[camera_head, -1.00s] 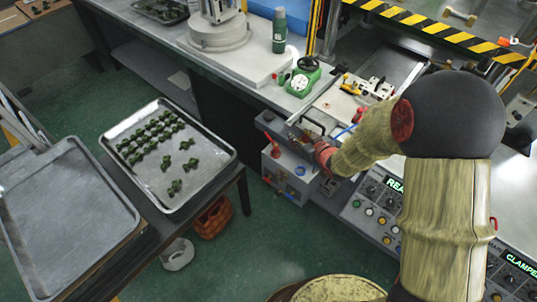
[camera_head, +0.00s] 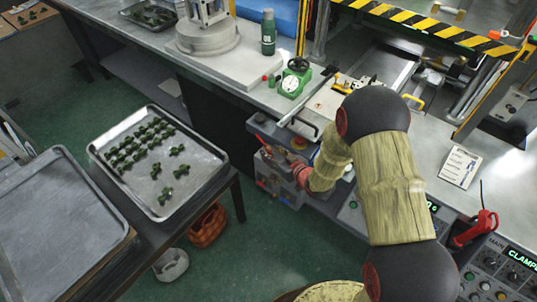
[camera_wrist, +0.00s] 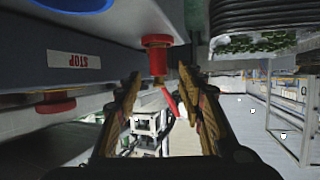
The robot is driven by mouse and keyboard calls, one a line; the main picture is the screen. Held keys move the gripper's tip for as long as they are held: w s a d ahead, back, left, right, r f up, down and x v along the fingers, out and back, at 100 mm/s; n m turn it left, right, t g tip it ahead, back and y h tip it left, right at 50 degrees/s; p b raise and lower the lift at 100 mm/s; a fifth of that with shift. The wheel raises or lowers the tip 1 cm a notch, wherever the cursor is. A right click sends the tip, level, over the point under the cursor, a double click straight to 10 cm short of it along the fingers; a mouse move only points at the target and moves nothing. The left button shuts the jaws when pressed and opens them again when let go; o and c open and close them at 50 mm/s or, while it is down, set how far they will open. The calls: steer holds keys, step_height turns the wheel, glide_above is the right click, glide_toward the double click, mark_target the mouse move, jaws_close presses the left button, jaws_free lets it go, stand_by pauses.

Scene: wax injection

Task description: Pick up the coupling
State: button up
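No part is clearly marked as the coupling. A red cylindrical fitting (camera_wrist: 157,58), possibly the coupling, sticks out from a grey housing (camera_wrist: 60,65) in the wrist view. A thin red piece (camera_wrist: 170,102) slants beside its end. My gripper (camera_wrist: 160,85) is open, with one finger to each side of the fitting's line. The fitting lies between or just beyond the fingertips; I cannot tell whether they touch it. In the head view, my red wrist (camera_head: 299,172) is at the grey control box (camera_head: 285,185) below the bench edge, and the fingers are mostly hidden.
A red button (camera_wrist: 55,103) and an upside-down STOP label (camera_wrist: 76,61) are on the housing. A green device with a dial (camera_head: 293,78) stands on the bench. A tray (camera_head: 200,190) of dark green parts is at left.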

mark_target(270, 151)
steer(key=x, duration=0.3)
steer(key=shift+b, duration=0.4)
steer(key=c, duration=0.3)
jaws_close()
